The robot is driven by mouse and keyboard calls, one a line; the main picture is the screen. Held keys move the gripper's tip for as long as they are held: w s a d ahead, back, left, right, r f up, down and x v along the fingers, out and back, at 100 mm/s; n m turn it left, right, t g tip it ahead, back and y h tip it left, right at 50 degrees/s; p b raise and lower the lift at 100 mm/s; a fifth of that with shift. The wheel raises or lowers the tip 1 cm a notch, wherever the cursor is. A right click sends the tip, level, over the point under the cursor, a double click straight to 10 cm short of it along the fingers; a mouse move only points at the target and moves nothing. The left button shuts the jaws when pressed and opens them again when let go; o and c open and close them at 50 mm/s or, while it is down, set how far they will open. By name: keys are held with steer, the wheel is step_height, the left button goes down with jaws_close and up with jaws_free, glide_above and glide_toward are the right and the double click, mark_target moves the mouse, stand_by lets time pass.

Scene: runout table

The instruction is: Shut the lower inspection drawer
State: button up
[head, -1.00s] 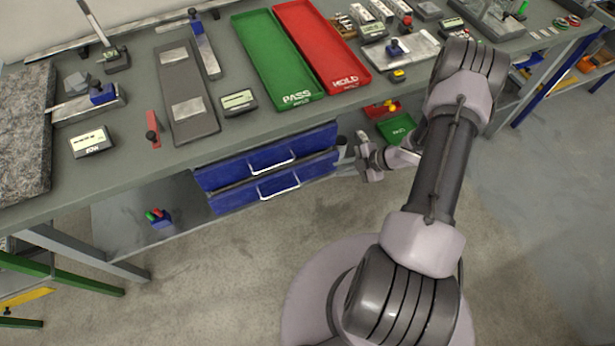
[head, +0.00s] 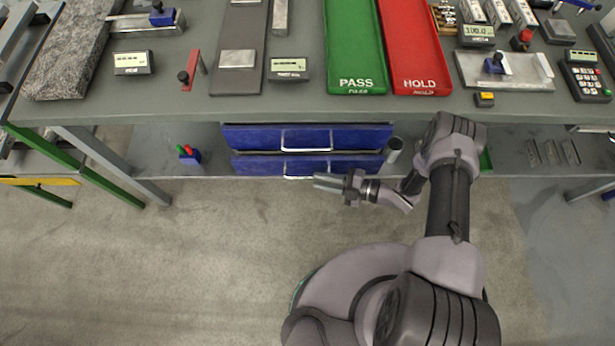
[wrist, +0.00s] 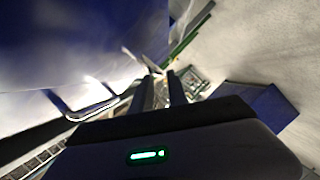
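The lower inspection drawer (head: 345,163) is blue with a pale bar handle (head: 290,170). It sits under the bench, directly below a similar upper drawer (head: 350,135). How far the lower drawer stands out is hard to tell from above. My gripper (head: 318,180) is just in front of the lower drawer, near the right end of its handle, fingers pointing left. In the wrist view the two dark fingers (wrist: 160,92) stand a little apart with nothing seen between them. A blue drawer face (wrist: 70,45) and a bar handle (wrist: 88,103) show left of the fingers, blurred.
The bench top above holds a green PASS tray (head: 355,50), a red HOLD tray (head: 413,50) and gauges. A grey cylinder (head: 393,150) stands right of the drawers. The floor (head: 190,260) in front is clear.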

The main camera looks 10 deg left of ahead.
mark_target(307, 177)
steer(key=x, duration=0.5)
steer(key=shift+w+b, duration=0.1)
steer(key=shift+b, duration=0.3)
jaws_close()
steer(key=shift+w+f, duration=0.1)
stand_by(0.9)
